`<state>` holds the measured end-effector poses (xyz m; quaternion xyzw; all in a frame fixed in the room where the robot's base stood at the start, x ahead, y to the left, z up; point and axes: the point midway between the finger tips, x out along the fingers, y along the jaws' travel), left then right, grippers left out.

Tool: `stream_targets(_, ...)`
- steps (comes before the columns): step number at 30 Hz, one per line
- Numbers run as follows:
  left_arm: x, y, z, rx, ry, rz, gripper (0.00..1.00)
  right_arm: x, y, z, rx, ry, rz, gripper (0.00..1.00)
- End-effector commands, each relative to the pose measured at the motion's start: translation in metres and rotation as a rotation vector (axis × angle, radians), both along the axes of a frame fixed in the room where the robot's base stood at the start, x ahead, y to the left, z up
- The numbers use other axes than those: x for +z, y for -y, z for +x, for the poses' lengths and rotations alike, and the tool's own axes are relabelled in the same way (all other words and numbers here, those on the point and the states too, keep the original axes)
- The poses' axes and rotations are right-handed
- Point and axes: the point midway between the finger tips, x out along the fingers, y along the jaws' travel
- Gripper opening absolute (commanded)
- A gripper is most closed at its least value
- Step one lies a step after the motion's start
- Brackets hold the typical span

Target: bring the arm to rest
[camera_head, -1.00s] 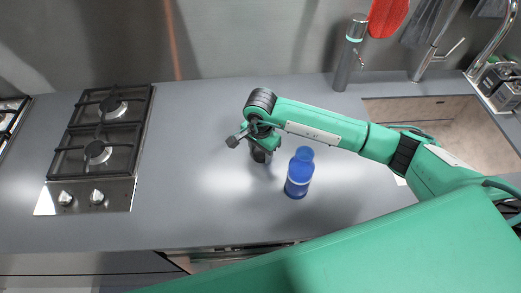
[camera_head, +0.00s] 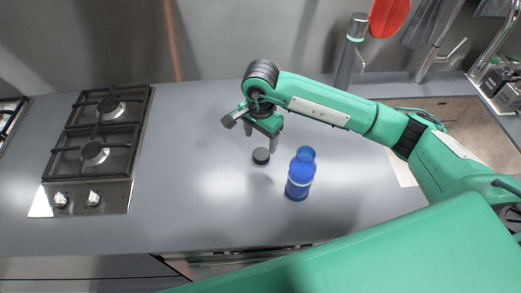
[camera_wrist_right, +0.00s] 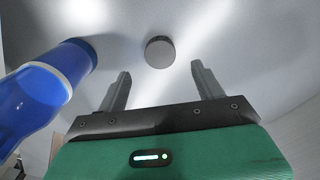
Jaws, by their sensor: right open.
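My right arm reaches in from the right in the head view, and its gripper (camera_head: 262,135) hangs above the counter. The gripper is open and empty; its two fingers (camera_wrist_right: 160,88) show apart in the right wrist view. A small dark round object (camera_head: 261,156) lies on the counter just below the gripper. In the right wrist view it sits beyond the gap between the fingertips (camera_wrist_right: 159,52), not touching them. My left gripper is not in view.
A blue bottle (camera_head: 300,174) stands upright on the counter, right of the gripper; it also shows in the right wrist view (camera_wrist_right: 35,98). A gas hob (camera_head: 95,150) is at the left. A sink (camera_head: 455,125) and taps are at the right. The counter (camera_head: 195,190) between hob and bottle is clear.

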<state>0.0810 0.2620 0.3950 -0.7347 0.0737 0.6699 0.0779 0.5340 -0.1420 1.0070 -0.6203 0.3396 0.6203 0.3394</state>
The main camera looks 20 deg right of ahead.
Motion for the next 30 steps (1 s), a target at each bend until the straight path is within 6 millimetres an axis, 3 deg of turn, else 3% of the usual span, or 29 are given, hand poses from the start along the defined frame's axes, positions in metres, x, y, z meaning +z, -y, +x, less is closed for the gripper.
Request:
stream_targets(7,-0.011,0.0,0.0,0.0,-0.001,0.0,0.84,0.037,0.0,0.001,-0.001,0.002,0.0,0.69)
stream_targets(17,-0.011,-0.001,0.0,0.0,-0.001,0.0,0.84,0.048,0.0,0.0,0.0,0.0,0.0,0.69)
stream_targets(30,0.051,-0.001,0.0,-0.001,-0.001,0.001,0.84,0.109,0.0,0.0,0.0,0.0,0.0,0.69)
